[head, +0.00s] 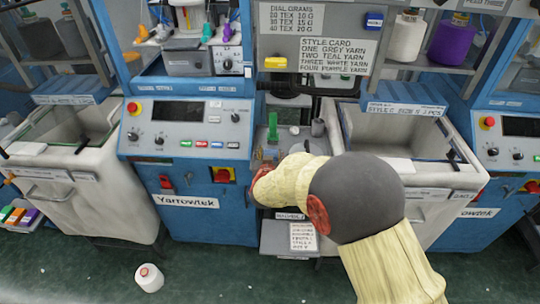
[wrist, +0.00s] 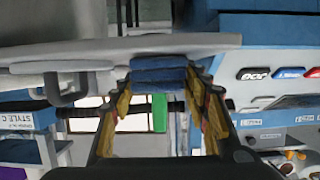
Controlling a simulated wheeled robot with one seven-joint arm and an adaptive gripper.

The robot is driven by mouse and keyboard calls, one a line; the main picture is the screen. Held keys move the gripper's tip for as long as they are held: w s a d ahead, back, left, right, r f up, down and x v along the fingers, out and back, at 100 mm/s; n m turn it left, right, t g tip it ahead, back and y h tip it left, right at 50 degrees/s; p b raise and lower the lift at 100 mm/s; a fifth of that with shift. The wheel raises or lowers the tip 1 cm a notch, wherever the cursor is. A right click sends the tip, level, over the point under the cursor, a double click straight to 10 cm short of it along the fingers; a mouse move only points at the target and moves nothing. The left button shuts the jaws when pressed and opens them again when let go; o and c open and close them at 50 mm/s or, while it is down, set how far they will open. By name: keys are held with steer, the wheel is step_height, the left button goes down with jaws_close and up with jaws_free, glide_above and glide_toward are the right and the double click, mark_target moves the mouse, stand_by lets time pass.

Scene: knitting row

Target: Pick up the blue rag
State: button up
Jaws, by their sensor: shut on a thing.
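The blue rag (wrist: 158,70) shows in the wrist view as a folded, layered blue block between the tips of my fingers. My gripper (wrist: 158,84) is shut on it, with one finger along each side. The rag lies against or close to a pale grey edge (wrist: 60,52); I cannot tell whether they touch. In the head view my arm hides the gripper, and the rag does not show.
A blue knitting machine (head: 195,215) stands left of my arm, with a white bin (head: 75,190) beside it. Another white bin (head: 455,180) stands at the right, partly behind my arm. A white yarn cone (head: 149,278) is on the green floor.

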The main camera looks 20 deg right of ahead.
mark_target(270, 153)
steer(key=shift+r, duration=0.5)
step_height(270, 153, up, 3)
steer(key=shift+f+p, duration=0.2)
steer(key=shift+p, duration=0.45)
steer(key=s+d+r+p, duration=0.1)
steer(key=s+r+p, duration=0.1)
steer(key=s+r, duration=0.2)
steer(key=s+d+r+p, duration=0.2)
steer(key=s+r, duration=0.3)
steer(key=s, duration=0.4)
steer(key=shift+s+p, duration=0.35)
steer(key=shift+p, duration=0.1)
steer(key=o, duration=0.4)
steer(key=c, duration=0.5)
steer(key=shift+r, duration=0.1)
